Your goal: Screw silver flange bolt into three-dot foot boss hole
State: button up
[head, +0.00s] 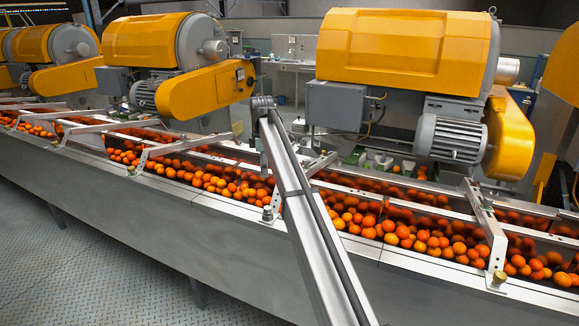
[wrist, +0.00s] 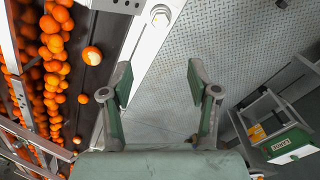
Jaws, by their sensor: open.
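My gripper (wrist: 157,82) is open and empty in the wrist view, its two green-padded fingers apart above the patterned floor. A silver hex-headed bolt (wrist: 160,15) on a pale round seat shows at the top of the wrist view, beyond the fingertips, on the light rim of the trough. In the head view a silver bolt (head: 267,213) stands at a bracket foot on the trough rim. A brass-coloured bolt (head: 498,279) stands at another bracket foot on the right. I cannot make out any three-dot mark or empty hole. My gripper does not show in the head view.
The long metal trough (head: 130,205) holds many oranges and is crossed by silver brackets (head: 488,222). Yellow machines (head: 405,50) stand behind it. A shelved cart with a green bin (wrist: 288,145) stands at right in the wrist view. The floor (wrist: 245,40) between is clear.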

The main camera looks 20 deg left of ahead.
aim_at(269, 207)
jog(key=f+n+p, duration=0.1)
jog(key=f+n, duration=0.1)
jog(key=f, duration=0.3)
jog(key=f+n+p, duration=0.1)
jog(key=f+n, duration=0.1)
jog(key=f, duration=0.4)
jog(key=f+n+p, duration=0.2)
jog(key=f, duration=0.4)
jog(key=shift+w+d+f, duration=0.2)
jog(key=shift+d+f, duration=0.05)
jog(key=shift+d, duration=0.15)
grip_shut()
jog(key=shift+m, duration=0.9)
jog(key=shift+d, duration=0.1)
jog(key=shift+s+m, duration=0.1)
jog(key=shift+m, duration=0.8)
jog(key=shift+p, duration=0.3)
